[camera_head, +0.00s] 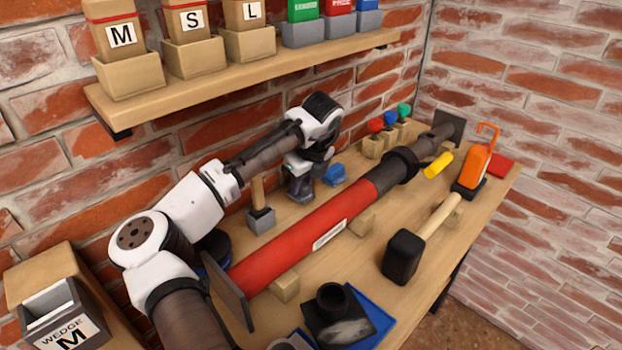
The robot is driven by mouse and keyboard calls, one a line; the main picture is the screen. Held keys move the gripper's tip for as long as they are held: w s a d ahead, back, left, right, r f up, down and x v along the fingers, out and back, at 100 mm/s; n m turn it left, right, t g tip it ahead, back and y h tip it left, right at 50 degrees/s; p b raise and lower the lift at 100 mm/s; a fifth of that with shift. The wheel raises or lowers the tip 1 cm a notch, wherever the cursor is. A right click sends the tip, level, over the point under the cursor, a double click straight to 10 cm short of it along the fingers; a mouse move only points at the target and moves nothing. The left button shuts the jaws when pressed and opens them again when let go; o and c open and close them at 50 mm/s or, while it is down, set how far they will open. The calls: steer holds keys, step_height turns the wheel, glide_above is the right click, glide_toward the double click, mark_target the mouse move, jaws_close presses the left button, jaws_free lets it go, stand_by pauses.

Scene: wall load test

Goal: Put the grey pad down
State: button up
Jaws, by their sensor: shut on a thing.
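My gripper (301,188) points down low over the bench, behind the red prop (305,237). It is shut on a small grey thing at its fingertips, which I take to be the grey pad. The jaws and my arm hide most of it, and I cannot tell whether it touches the bench top. A blue piece (334,175) lies just right of the gripper. A wooden-handled block with a grey base (261,220) stands to its left.
The bench (395,292) also holds a black mallet (404,257), an orange tool (474,165), a yellow cylinder (438,165), several coloured knobs on wooden blocks, and a blue tray (373,318) with a black socketed plate (331,304). A shelf (215,87) with boxes overhangs the back.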

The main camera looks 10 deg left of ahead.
steer(key=shift+s+d+f, duration=0.25)
steer(key=shift+s+f, duration=0.15)
steer(key=shift+a, duration=0.1)
steer(key=shift+f, duration=0.15)
steer(key=o, duration=1)
steer(key=shift+o, duration=0.2)
steer(key=b+v, duration=0.1)
steer(key=v, duration=0.6)
steer(key=shift+r, duration=0.4)
